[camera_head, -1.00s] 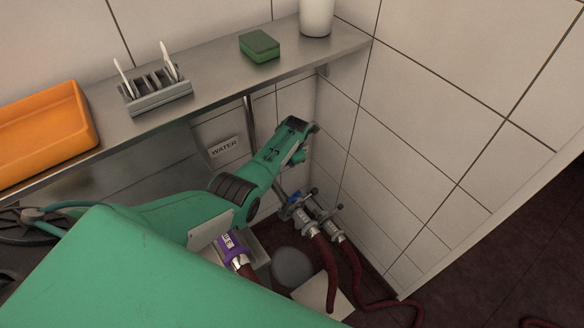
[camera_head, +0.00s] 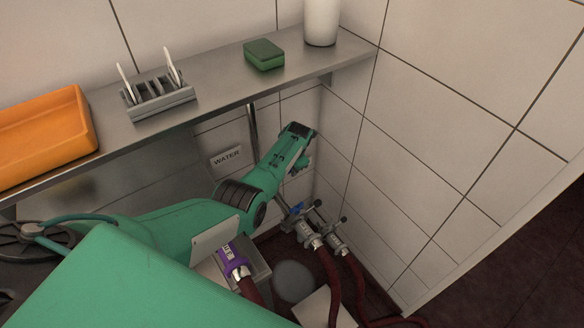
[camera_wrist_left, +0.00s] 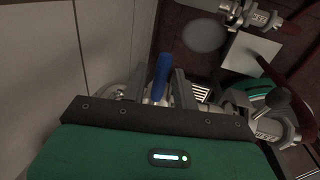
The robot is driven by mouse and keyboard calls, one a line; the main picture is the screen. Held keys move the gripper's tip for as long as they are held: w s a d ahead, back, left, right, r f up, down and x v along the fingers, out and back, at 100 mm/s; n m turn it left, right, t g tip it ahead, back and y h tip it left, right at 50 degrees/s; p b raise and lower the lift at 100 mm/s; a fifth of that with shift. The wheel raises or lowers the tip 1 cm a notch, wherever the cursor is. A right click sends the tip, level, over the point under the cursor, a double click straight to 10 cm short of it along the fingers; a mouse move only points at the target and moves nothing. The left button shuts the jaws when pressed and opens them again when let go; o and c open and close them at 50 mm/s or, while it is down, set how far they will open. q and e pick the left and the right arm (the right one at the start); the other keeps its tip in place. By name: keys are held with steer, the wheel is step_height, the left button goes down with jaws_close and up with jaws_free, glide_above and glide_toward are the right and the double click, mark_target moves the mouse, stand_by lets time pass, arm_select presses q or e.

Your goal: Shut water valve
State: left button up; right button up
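The water valve has a small blue handle (camera_head: 297,208) by the pipework, low in the wall corner. In the left wrist view the blue handle (camera_wrist_left: 162,70) stands between the two dark fingers of my left gripper (camera_wrist_left: 158,82). The fingers are apart, with the handle nearer the left one; a grip on it does not show. In the head view my teal left arm reaches under the shelf and hides most of the gripper. A "WATER" label (camera_head: 227,156) is on the wall to the left of the arm. My right gripper is not in view.
A metal shelf (camera_head: 215,97) runs above the arm, bearing an orange tray (camera_head: 45,135), a grey rack (camera_head: 158,95), a green sponge (camera_head: 264,54) and a white container (camera_head: 321,22). A purple-collared hose coupling (camera_head: 233,257) and dark red hoses (camera_head: 328,285) sit low. Tiled walls meet close by.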

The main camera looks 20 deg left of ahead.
arm_select(q)
steer(key=shift+o, duration=0.9)
steer(key=shift+d+r, duration=0.1)
steer(key=shift+r, duration=0.35)
step_height(320, 180, up, 13)
steer(key=s+d, duration=0.1)
steer(key=d, duration=0.1)
steer(key=shift+s+f+p, duration=0.15)
steer(key=shift+f+p, duration=0.05)
steer(key=shift+p, duration=0.1)
